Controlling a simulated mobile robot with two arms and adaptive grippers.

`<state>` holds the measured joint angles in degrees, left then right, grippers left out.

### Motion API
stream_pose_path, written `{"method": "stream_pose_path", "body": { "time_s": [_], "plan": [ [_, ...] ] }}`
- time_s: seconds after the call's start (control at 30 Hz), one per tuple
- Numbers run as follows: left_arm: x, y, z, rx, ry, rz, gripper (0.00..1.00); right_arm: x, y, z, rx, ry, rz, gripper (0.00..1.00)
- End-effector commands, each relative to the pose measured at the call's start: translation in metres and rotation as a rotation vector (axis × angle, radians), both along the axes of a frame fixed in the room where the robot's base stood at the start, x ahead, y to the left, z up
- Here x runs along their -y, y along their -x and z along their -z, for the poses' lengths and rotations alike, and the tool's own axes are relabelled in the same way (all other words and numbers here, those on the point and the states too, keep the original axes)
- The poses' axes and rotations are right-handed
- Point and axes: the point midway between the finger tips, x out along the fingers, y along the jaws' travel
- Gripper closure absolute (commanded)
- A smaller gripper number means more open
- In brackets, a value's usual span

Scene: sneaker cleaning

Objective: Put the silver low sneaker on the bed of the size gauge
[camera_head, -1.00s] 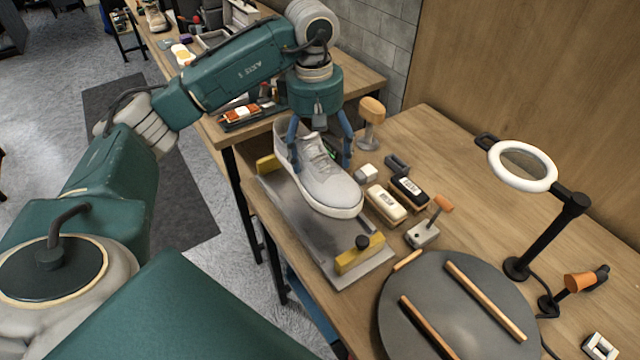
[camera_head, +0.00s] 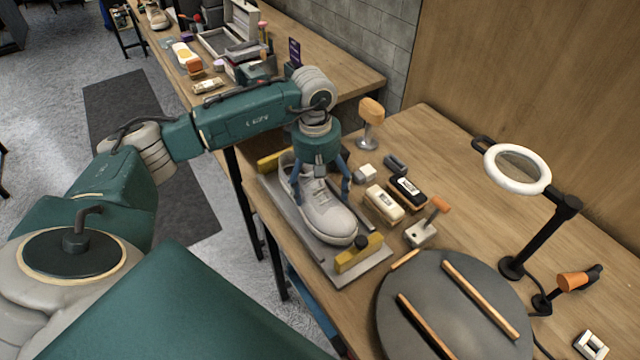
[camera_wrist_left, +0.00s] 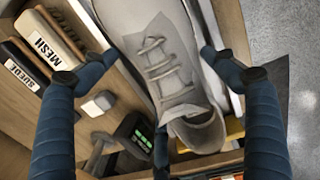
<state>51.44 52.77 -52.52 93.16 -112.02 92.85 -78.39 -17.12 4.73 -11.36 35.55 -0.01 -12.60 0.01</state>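The silver low sneaker (camera_head: 325,215) is over the metal bed (camera_head: 288,214) of the size gauge, toe toward the yellow front stop (camera_head: 356,256) and heel toward the yellow rear stop (camera_head: 270,161). It looks level and very low; I cannot tell whether its sole fully touches the bed. My left gripper (camera_head: 322,190) is above the sneaker with its blue fingers down both sides. In the left wrist view the sneaker's laced upper (camera_wrist_left: 163,65) lies between the fingertips (camera_wrist_left: 160,55), which appear to press on its sides. My right gripper is not in view.
A cream brush (camera_head: 383,203) and a dark brush (camera_head: 408,190) lie right of the gauge. An orange-handled tool (camera_head: 428,228) and a round dark turntable (camera_head: 455,310) are nearer. A ring-lamp magnifier (camera_head: 517,168) stands at right. Another workbench (camera_head: 345,75) is behind.

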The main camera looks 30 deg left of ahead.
Motion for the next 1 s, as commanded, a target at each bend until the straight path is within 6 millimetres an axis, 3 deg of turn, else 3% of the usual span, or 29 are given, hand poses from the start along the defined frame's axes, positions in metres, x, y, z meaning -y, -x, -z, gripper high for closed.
{"method": "stream_pose_path", "body": {
  "time_s": [0.33,0.47,1.0],
  "plan": [
    [0.0,0.0,-0.001,0.0,0.0,0.0,0.0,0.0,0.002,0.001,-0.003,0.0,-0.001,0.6],
    [0.0,-0.001,-0.01,0.004,0.0,0.0,0.0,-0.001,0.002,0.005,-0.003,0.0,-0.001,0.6],
    [-0.003,0.004,-0.109,0.002,0.0,-0.001,0.0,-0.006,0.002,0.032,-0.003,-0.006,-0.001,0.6]
  ]
}}
